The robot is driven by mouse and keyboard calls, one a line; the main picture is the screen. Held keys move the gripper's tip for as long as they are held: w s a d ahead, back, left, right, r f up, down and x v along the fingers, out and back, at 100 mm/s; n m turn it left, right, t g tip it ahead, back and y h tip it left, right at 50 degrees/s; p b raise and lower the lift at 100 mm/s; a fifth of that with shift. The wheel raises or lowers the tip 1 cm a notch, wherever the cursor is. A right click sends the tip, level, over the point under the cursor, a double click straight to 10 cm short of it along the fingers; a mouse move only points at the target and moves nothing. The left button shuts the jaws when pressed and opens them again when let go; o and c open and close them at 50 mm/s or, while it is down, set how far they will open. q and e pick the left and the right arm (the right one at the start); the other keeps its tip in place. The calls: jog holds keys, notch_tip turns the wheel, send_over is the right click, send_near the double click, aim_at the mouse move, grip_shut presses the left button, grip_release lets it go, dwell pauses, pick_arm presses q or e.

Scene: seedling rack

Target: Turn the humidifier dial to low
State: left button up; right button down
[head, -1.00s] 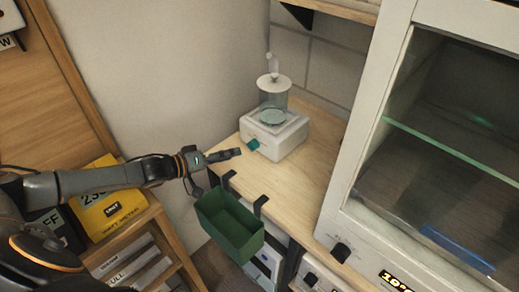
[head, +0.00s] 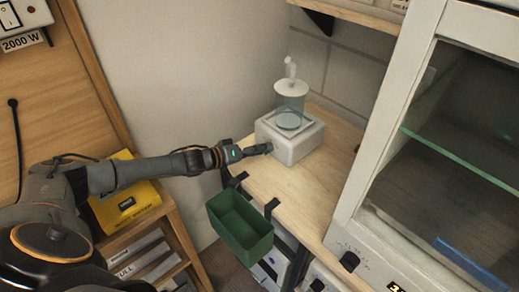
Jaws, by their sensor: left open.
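The humidifier (head: 295,143) is a white box with a clear tank and a white spout on top. It stands on the wooden bench. My left gripper (head: 266,148) reaches in from the left, and its fingertips are at the humidifier's left front face. The teal dial is hidden behind the fingers, so I cannot tell its setting or whether the fingers touch it. The left gripper is open. My right gripper is out of view.
A green bin (head: 239,226) hangs from the bench's front edge, below my left gripper. A glass-fronted white cabinet (head: 348,205) stands on the right. A yellow box (head: 130,200) sits on a shelf at the left. The wooden bench top (head: 290,187) is clear beside the humidifier.

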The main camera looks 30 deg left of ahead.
pick_arm(q)
grip_shut()
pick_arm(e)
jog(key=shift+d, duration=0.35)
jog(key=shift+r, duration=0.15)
pick_arm(q)
jog(key=shift+d+r+m+y+p, duration=0.15)
jog(key=shift+m+y+p, duration=0.35)
jog(key=shift+m+p, duration=0.45)
jog(key=shift+s+d+m+y+p, duration=0.1)
jog(key=shift+m+y+p, duration=0.6)
jog(key=shift+m+p, duration=0.45)
jog(key=shift+d+m+t+y+p, duration=0.1)
jog(key=shift+m+t+y+p, duration=0.5)
jog(key=shift+m, duration=0.5)
jog(key=shift+m+y, duration=0.6)
jog(key=shift+m, duration=0.3)
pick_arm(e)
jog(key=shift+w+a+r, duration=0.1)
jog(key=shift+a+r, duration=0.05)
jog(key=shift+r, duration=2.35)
